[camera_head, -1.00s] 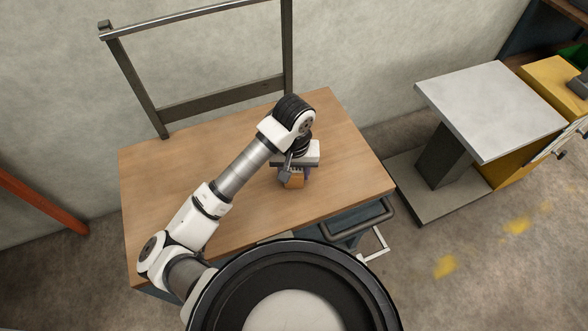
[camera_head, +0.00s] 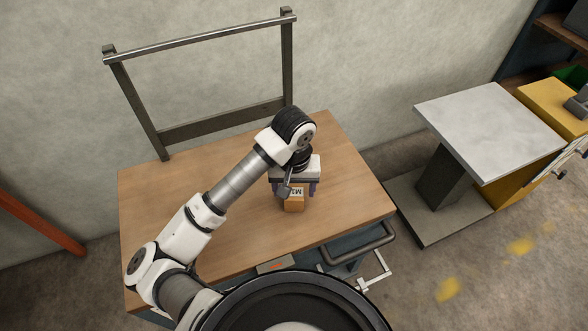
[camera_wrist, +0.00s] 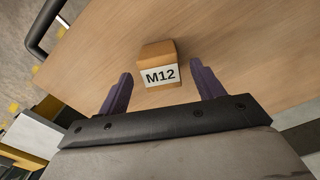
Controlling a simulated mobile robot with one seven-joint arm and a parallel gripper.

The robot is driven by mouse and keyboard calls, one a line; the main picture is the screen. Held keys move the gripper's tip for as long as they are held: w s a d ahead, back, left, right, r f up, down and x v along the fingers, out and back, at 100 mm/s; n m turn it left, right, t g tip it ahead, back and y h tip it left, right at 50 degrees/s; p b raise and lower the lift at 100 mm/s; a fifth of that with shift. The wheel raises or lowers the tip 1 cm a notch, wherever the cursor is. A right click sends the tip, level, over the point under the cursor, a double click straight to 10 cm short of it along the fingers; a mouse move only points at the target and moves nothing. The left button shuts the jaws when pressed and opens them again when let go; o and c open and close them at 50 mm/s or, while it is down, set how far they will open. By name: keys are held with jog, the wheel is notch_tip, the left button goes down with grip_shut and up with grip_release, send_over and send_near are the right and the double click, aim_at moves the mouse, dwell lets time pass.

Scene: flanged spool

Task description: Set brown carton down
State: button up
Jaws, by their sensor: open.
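The brown carton (camera_head: 294,203) stands on the wooden tabletop (camera_head: 190,190), right of the table's middle. It has a white label reading M12, which also shows on the carton in the wrist view (camera_wrist: 160,52). My gripper (camera_head: 297,188) is directly above and behind the carton in the head view. In the wrist view its two purple fingers (camera_wrist: 162,88) are spread wide, with clear gaps to the carton on both sides. The fingers are apart from the carton and hold nothing. Part of the carton's top is hidden by my gripper in the head view.
A metal frame (camera_head: 215,120) stands along the table's back edge, by the wall. A dark handle rail (camera_head: 358,247) sits at the front right. A grey-topped stand (camera_head: 490,120) is to the right. The tabletop around the carton is clear.

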aim_at(294, 193)
notch_tip(294, 193, up, 9)
jog(key=b, duration=0.1)
dwell(0.3)
jog(key=shift+r, duration=0.1)
